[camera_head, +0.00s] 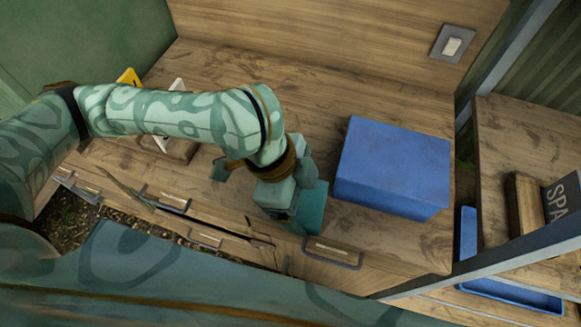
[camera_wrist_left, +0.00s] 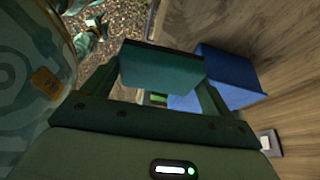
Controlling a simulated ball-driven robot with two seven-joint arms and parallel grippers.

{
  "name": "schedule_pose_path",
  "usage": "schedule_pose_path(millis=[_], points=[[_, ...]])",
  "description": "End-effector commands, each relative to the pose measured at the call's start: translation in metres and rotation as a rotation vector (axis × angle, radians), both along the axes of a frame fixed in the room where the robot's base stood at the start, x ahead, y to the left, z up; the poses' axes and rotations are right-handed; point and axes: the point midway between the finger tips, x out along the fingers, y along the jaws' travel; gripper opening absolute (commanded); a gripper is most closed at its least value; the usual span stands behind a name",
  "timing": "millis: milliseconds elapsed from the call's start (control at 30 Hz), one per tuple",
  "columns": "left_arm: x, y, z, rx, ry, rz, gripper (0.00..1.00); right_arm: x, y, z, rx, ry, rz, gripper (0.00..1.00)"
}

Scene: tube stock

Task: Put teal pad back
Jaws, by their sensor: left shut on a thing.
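The teal pad (camera_head: 313,207) is a block-like piece held at the end of my left arm, above the front edge of the wooden counter. My left gripper (camera_head: 297,198) is shut on it, just left of a blue box. In the left wrist view the teal pad (camera_wrist_left: 160,68) spans the space between the two fingers of my left gripper (camera_wrist_left: 155,90). The fingers hide part of the pad.
The closed-looking blue box (camera_head: 392,168) stands on the wooden counter (camera_head: 340,105). Drawers with handles (camera_head: 332,253) line its front. A yellow item (camera_head: 129,77) and a white item (camera_head: 177,85) sit at the back left. A blue tray (camera_head: 512,293) is at the right.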

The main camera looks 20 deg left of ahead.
Motion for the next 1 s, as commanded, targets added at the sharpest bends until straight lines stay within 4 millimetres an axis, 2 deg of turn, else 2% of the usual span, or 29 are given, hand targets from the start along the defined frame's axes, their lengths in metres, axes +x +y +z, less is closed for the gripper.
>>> schedule_pose_path(millis=[167, 300, 467, 500, 600, 867, 1000], points=[[0.011, 0.006, -0.008, 0.002, 0.001, -0.071, 0.64, -0.001, -0.011, -0.007, -0.014, 0.003, 0.003, 0.36], [0.041, 0.025, -0.028, 0.002, 0.003, -0.070, 0.64, -0.005, -0.018, -0.024, -0.022, 0.012, 0.005, 0.36], [0.082, 0.049, -0.050, 0.001, 0.005, -0.069, 0.64, -0.009, -0.015, -0.044, -0.020, 0.023, 0.004, 0.36], [0.087, 0.052, -0.062, 0.002, 0.007, -0.071, 0.64, -0.011, -0.014, -0.050, -0.018, 0.027, 0.003, 0.36], [0.100, 0.060, -0.080, 0.001, 0.005, -0.074, 0.64, -0.014, -0.009, -0.060, -0.011, 0.033, 0.000, 0.36], [0.115, 0.069, -0.095, 0.001, 0.000, -0.075, 0.64, -0.016, -0.002, -0.068, -0.002, 0.039, -0.001, 0.36], [0.119, 0.072, -0.118, 0.000, 0.005, -0.076, 0.64, -0.021, -0.003, -0.082, -0.004, 0.049, 0.000, 0.36]])
